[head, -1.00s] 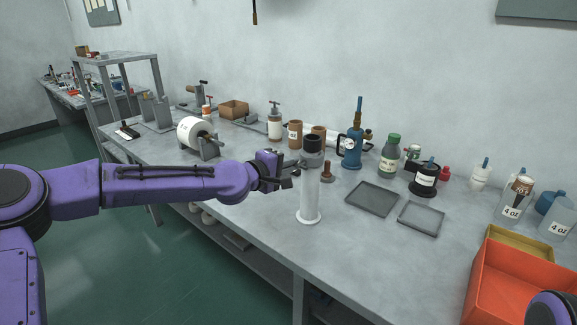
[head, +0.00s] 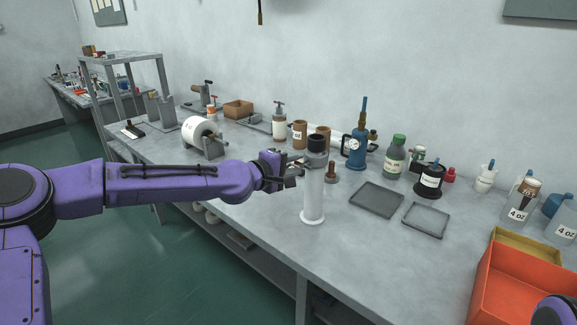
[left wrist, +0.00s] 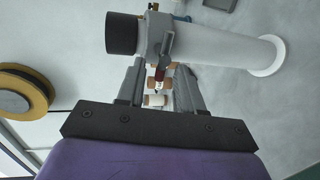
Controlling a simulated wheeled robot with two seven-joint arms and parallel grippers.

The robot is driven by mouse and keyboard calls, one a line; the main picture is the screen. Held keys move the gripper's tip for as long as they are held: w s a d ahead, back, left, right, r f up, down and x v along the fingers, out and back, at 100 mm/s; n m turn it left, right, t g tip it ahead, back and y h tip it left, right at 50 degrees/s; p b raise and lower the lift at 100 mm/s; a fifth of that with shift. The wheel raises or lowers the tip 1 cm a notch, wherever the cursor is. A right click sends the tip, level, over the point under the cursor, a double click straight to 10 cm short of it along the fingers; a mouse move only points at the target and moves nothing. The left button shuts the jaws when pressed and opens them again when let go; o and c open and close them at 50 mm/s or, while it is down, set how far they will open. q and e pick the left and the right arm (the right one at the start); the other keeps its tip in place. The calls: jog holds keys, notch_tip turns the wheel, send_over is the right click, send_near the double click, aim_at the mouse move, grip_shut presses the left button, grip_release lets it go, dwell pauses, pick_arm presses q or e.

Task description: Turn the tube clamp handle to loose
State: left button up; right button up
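A white tube (head: 313,196) with a dark cap (head: 316,144) stands upright on the bench on a round white foot. A grey clamp collar (head: 316,159) sits around its upper part. In the left wrist view the tube (left wrist: 215,45) lies across the top, with the clamp handle (left wrist: 161,68), a grey lever with a dark red end, pointing toward my gripper. My left gripper (head: 296,170) is just left of the collar. In the left wrist view its fingers (left wrist: 160,80) are apart, with the handle's end showing between them. I cannot tell whether they touch it. My right gripper is out of view.
Two shallow grey trays (head: 376,199) (head: 426,220) lie right of the tube. A blue bottle with a gauge (head: 355,151) and brown cups (head: 300,134) stand behind it. An orange bin (head: 520,285) is at the right front. The bench left of the foot is clear.

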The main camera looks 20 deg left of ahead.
pick_arm(q)
jog(key=v, duration=1)
jog(key=shift+s, duration=0.15)
jog(key=s+a+f+g+y, duration=0.1)
jog(key=s+f+g+y, duration=0.15)
jog(key=f, duration=0.65)
jog(key=s+a+f+g+y, duration=0.1)
jog(key=s+f+y, duration=0.25)
jog(key=f, duration=0.45)
jog(key=s+a+f+g+y, duration=0.15)
jog(key=s+f, duration=0.25)
jog(key=f, duration=0.5)
jog(key=s+f+m+g+y, duration=0.1)
jog(key=s+f+m+g, duration=0.2)
jog(key=s+f, duration=0.6)
jog(key=s+a+f+m+g+y, duration=0.1)
jog(key=s+f+m+g, duration=0.2)
jog(key=s+f, duration=0.6)
jog(key=s+m, duration=0.1)
jog(key=s, duration=0.7)
jog(key=shift+s+a, duration=0.25)
jog(key=shift+s, duration=0.1)
